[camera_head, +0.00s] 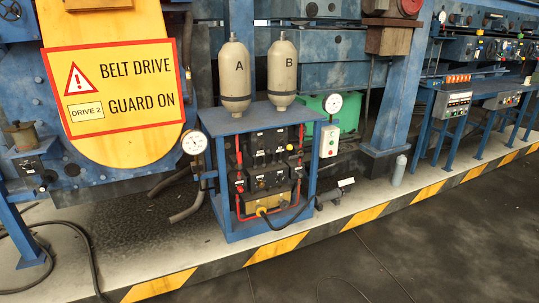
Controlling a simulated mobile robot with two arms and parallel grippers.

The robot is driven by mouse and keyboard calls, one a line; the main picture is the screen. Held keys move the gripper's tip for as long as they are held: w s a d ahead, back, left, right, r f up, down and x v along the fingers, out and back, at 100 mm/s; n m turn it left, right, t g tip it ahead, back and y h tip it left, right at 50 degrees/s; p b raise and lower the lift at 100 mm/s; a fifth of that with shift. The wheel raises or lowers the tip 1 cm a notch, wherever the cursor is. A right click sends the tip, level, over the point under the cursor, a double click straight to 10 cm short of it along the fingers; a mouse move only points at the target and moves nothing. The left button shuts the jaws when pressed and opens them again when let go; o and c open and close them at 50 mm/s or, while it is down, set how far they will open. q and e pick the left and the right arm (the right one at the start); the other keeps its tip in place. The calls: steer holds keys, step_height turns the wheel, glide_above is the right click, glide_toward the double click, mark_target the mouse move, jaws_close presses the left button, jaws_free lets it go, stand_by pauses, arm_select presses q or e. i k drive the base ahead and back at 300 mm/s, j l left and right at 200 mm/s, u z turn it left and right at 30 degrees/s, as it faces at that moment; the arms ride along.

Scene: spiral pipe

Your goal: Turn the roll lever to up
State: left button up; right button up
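I cannot tell which part is the roll lever; no label for it is readable at this size. A blue frame cabinet (225,127) stands in the middle and holds dark control panels (269,181) with small knobs and red parts. A white box (330,141) with a red and a green button is on its right side. A small dark panel (28,166) with knobs is at the far left. Neither of my grippers is in view.
Two bottles marked A (235,75) and B (282,75) stand on the cabinet. A round gauge (194,142) sticks out at its left. A yellow belt guard (115,150) is behind. A striped yellow-black edge (285,246) borders the dark floor, with cables lying about.

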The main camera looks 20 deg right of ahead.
mark_target(268, 150)
steer(key=i+l, duration=0.15)
steer(key=i, duration=0.3)
steer(key=i+l, duration=0.15)
steer(key=i, duration=0.3)
